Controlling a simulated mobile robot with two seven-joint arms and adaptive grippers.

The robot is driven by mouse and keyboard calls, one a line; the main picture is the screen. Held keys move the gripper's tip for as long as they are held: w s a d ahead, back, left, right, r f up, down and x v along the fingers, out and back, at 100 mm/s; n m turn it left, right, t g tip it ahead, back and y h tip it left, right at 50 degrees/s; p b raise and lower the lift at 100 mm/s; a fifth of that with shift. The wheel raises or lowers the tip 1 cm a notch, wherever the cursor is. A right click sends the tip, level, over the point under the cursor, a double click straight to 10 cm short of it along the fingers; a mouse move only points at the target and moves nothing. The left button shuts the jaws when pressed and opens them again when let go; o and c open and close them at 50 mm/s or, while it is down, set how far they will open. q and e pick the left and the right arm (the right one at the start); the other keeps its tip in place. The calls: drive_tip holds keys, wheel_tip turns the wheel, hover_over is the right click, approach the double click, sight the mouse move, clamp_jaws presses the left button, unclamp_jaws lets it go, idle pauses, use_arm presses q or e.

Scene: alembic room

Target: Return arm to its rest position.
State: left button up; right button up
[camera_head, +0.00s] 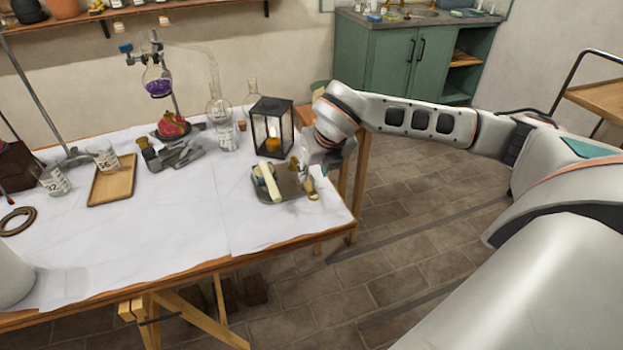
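My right arm reaches in from the right of the head view, over the floor, to the right end of the table. My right gripper (310,177) points down at the table's right edge, over or beside a small dark tray (270,196). A pale, stick-like piece (267,181) lies on that tray. A small brown piece (293,165) and a small tan ring-like piece (313,195) show close to the gripper. The fingers are too small and partly hidden to tell whether they are open or touch anything. My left gripper is not in view.
A black lantern (272,128) with a lit candle stands just left of my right wrist. Glass flasks (220,115), a wooden tray (112,181) and beakers (55,181) stand farther left on the white-covered table (180,235). A green cabinet (392,62) stands behind; the tiled floor (400,195) is open.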

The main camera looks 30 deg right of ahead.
drive_tip(key=shift+v, duration=2)
